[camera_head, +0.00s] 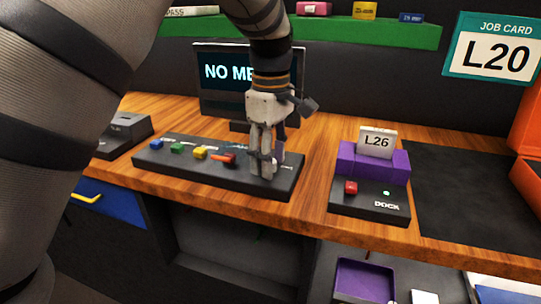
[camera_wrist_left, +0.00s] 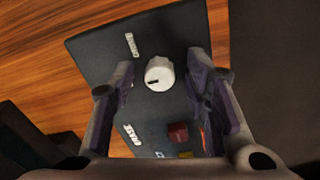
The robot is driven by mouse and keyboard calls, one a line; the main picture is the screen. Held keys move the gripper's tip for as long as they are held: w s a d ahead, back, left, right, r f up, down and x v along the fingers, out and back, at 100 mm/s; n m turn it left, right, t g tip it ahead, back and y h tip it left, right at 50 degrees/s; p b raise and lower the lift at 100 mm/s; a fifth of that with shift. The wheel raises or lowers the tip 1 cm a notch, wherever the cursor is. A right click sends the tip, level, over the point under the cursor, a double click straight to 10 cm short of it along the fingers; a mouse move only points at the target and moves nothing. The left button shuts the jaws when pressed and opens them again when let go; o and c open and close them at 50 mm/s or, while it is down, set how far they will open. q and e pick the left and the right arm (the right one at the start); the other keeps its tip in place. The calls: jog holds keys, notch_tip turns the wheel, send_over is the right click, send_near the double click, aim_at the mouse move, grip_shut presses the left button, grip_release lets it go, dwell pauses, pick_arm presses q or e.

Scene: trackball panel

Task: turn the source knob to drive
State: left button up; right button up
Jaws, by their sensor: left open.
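The black control panel (camera_head: 215,173) lies on the wooden desk. Its white round knob (camera_wrist_left: 160,73) shows in the left wrist view, with a dark pointer mark towards the picture's left. White labels stand beside it, one up-left (camera_wrist_left: 130,44) and one down-left (camera_wrist_left: 131,136); I cannot read them surely. My left gripper (camera_head: 262,168) points down over the panel's right end and hides the knob in the head view. In the left wrist view its open fingers (camera_wrist_left: 161,84) are on either side of the knob, with gaps to it. My right gripper is not in view.
Blue, green and yellow buttons (camera_head: 200,153) and a red lever (camera_head: 222,158) line the panel, left of the gripper. A monitor (camera_head: 222,75) stands behind. A dock (camera_head: 369,207) with a purple block holding an L26 card (camera_head: 377,141) is at right. A dark mat (camera_head: 465,190) is clear.

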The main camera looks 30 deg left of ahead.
pick_arm(q)
grip_shut()
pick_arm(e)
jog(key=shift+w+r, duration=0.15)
pick_arm(q)
jog(key=shift+r+m, duration=0.1)
jog(key=shift+m, duration=0.7)
jog(key=shift+m+p, duration=0.35)
jog(key=shift+m, duration=0.45)
jog(key=m, duration=0.4)
jog(key=shift+a+m, duration=0.1)
jog(key=shift+m, duration=2.1)
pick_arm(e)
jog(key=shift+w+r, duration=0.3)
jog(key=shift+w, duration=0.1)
pick_arm(q)
jog(key=shift+m, duration=0.3)
